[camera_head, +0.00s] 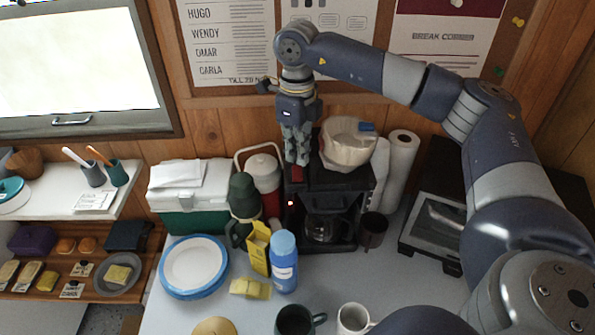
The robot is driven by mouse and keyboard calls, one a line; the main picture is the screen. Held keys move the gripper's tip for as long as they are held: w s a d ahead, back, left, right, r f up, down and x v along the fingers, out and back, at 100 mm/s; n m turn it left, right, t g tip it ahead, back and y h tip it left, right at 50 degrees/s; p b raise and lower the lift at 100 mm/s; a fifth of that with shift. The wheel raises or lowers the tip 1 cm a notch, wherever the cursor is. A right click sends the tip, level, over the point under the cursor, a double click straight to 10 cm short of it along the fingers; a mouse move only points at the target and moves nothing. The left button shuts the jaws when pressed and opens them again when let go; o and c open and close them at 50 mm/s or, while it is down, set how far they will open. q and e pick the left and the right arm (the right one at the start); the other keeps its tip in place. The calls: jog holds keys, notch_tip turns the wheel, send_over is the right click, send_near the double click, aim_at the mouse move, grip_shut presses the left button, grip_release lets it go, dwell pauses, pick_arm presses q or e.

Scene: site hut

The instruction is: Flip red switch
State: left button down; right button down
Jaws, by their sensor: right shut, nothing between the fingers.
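A black coffee maker (349,196) stands on the counter against the wood wall, with a glass carafe (322,229) in it. A small red switch (297,173) sits on its upper left front, and a small red light glows below it. My right gripper (297,161) points down with its fingers shut and empty, right at the red switch. The fingertips look to be touching it or just above it; I cannot tell which. They hide part of the switch, so its position is unclear. My left gripper is out of view.
A red jug (264,174), a dark green flask (243,200) and a green-white cooler (187,215) crowd the left side. A white filter bundle (347,142) sits on the coffee maker. Paper towel rolls (401,160) stand right; a blue bottle (284,262) and mugs (295,320) are in front.

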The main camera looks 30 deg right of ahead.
aim_at(297, 167)
jog(key=shift+s+f+b, duration=0.1)
jog(key=shift+f+b, duration=0.75)
jog(key=shift+f, duration=0.3)
dwell(0.4)
jog(key=shift+r, duration=0.1)
jog(key=shift+r+p, duration=0.8)
jog(key=shift+r, duration=0.1)
jog(key=shift+r+p, duration=1.65)
jog(key=shift+r, duration=0.9)
